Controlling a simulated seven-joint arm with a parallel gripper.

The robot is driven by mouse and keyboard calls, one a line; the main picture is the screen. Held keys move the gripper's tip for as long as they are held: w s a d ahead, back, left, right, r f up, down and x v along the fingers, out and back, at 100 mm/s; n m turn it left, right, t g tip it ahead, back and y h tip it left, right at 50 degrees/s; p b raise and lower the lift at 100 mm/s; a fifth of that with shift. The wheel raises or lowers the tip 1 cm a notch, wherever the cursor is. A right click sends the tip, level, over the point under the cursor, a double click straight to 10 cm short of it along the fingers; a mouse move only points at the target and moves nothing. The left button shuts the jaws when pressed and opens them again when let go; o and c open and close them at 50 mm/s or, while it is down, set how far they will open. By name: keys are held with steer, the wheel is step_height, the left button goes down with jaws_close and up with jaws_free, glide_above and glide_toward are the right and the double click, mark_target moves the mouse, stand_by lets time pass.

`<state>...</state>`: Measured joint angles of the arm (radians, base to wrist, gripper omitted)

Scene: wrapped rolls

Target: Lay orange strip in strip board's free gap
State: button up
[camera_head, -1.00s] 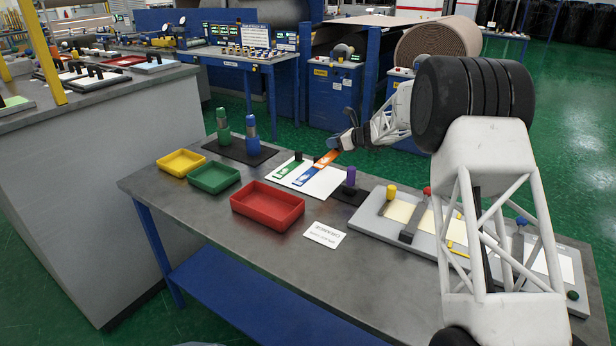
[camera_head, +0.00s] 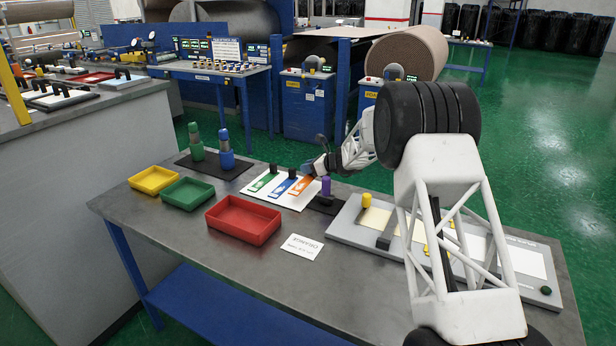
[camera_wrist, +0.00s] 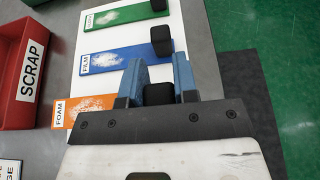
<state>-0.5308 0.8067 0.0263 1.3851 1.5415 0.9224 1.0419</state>
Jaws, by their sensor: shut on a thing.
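The white strip board (camera_head: 258,196) lies on the table. It bears a green strip (camera_head: 262,183) and a blue strip (camera_head: 280,188), each with a black knob. The orange strip (camera_head: 301,186) is to the right of the blue one, over the board. My gripper (camera_head: 316,168) is shut on its far end. In the wrist view, the blue fingers of my gripper (camera_wrist: 160,88) close around a black knob, and the orange strip (camera_wrist: 92,106), marked FOAM, runs left below the blue FILM strip (camera_wrist: 115,58). Its left end reaches past the board's edge. Whether it touches the board is unclear.
A dark pad with a purple-topped peg (camera_head: 326,187) stands close right of the board. A red tray (camera_head: 243,221), green tray (camera_head: 188,194) and yellow tray (camera_head: 154,181) are to the left. A grey panel (camera_head: 345,232) with a yellow knob is at right.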

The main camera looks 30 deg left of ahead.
mark_target(311, 175)
steer(key=shift+f, duration=1.85)
steer(key=shift+f, duration=0.1)
steer(key=o, duration=1)
steer(key=shift+c, duration=0.2)
steer(key=shift+v, duration=6.05)
